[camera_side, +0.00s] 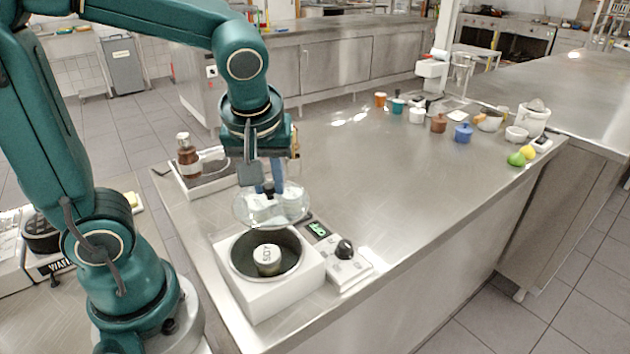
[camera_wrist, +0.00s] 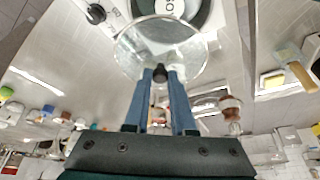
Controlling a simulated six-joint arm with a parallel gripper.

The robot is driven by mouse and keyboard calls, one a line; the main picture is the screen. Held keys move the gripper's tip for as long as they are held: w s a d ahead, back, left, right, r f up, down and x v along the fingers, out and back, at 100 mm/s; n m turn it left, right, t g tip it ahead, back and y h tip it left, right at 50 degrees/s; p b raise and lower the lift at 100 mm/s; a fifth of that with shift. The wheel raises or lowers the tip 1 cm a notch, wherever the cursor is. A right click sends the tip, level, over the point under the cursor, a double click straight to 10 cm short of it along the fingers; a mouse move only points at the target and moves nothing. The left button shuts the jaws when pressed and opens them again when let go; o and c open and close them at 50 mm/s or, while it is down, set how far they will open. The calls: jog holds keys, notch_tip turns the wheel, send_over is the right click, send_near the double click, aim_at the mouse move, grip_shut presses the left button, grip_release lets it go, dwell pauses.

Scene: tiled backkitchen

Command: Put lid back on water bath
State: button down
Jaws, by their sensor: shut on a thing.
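The water bath (camera_side: 262,305) is a white box with a round dark well near the front of the steel bench. A pale container labelled SOY (camera_side: 267,258) stands inside the well. My gripper (camera_side: 270,187) is shut on the black knob of the clear glass lid (camera_side: 288,206) and holds the lid above the well, towards its back edge. In the wrist view my gripper's blue fingers (camera_wrist: 160,78) pinch the knob, and the lid (camera_wrist: 135,47) shows in front of part of the bath (camera_wrist: 225,42) and the SOY container (camera_wrist: 176,8). I cannot tell the exact height of the gap.
A control panel with a green display (camera_side: 318,229) and black dial (camera_side: 344,249) adjoins the bath's right side. A tray (camera_side: 217,183) with a brown bottle (camera_side: 187,158) stands behind at left. Cups and fruit stand far right; the bench middle is clear.

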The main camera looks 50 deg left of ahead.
aim_at(261, 223)
jog(key=shift+m, duration=0.8)
jog(key=s+d, duration=0.1)
jog(key=s+d+r, duration=0.1)
jog(key=s, duration=0.1)
jog(key=shift+s+d+r, duration=0.1)
jog(key=shift+d, duration=0.2)
jog(key=shift+d+h, duration=0.25)
jog(key=shift+h, duration=0.05)
jog(key=shift+f, duration=3.05)
jog(key=shift+f, duration=0.2)
jog(key=shift+c, duration=1)
grip_release()
jog(key=shift+r, duration=3.55)
